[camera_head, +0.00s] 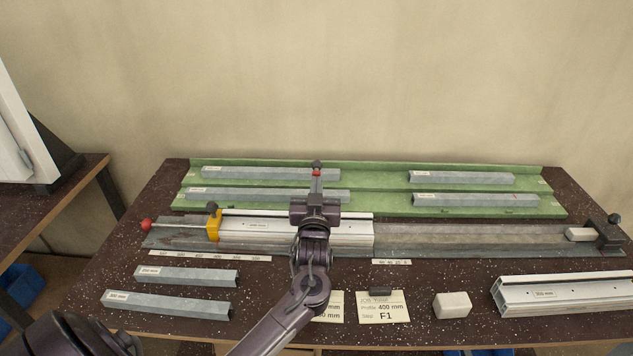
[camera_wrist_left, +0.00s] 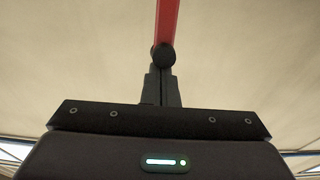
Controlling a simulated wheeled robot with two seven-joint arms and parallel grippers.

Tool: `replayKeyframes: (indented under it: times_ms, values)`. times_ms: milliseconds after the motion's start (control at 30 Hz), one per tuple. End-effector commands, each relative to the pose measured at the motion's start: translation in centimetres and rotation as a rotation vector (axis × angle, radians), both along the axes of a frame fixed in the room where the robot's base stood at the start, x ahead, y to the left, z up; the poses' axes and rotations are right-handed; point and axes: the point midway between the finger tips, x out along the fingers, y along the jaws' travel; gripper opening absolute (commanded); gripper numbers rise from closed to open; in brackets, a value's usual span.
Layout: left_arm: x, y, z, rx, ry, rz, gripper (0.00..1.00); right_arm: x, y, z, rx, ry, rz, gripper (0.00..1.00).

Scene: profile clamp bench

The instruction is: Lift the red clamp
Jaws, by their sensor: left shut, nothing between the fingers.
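The red clamp shows as a small red bar (camera_head: 317,172) with a dark knob, just beyond my left gripper in the head view. In the left wrist view its red bar (camera_wrist_left: 167,20) rises from the top edge to a round black knob, just past the fingertips. My left gripper (camera_head: 316,189) is shut with nothing between its fingers; they also show pressed together in the left wrist view (camera_wrist_left: 162,82). Whether the knob touches the fingertips cannot be told. The clamp's base is hidden behind the gripper. My right gripper is not in view.
A yellow clamp (camera_head: 213,226) grips the left end of a white profile (camera_head: 262,226) on the bench rail. A red ball knob (camera_head: 146,225) is at far left. Green racks (camera_head: 380,178) hold grey profiles behind. A white block (camera_head: 452,305) stands front right.

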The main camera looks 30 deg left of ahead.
Motion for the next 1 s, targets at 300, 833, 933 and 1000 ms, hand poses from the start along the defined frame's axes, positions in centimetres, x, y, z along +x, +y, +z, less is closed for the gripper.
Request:
replayKeyframes:
  times_ms: [300,833,933,1000]
  values:
    - [0.3,0.2,0.0,-0.001,-0.001,0.000,0.00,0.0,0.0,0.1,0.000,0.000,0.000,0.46]
    - [2.0,1.3,1.8,-0.107,0.170,0.003,0.00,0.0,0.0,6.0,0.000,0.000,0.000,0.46]
    - [2.6,1.6,1.7,-0.129,0.204,0.002,0.00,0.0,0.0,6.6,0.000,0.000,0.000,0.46]
    - [3.1,1.9,1.2,-0.130,0.209,0.002,0.00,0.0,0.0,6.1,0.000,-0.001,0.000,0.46]
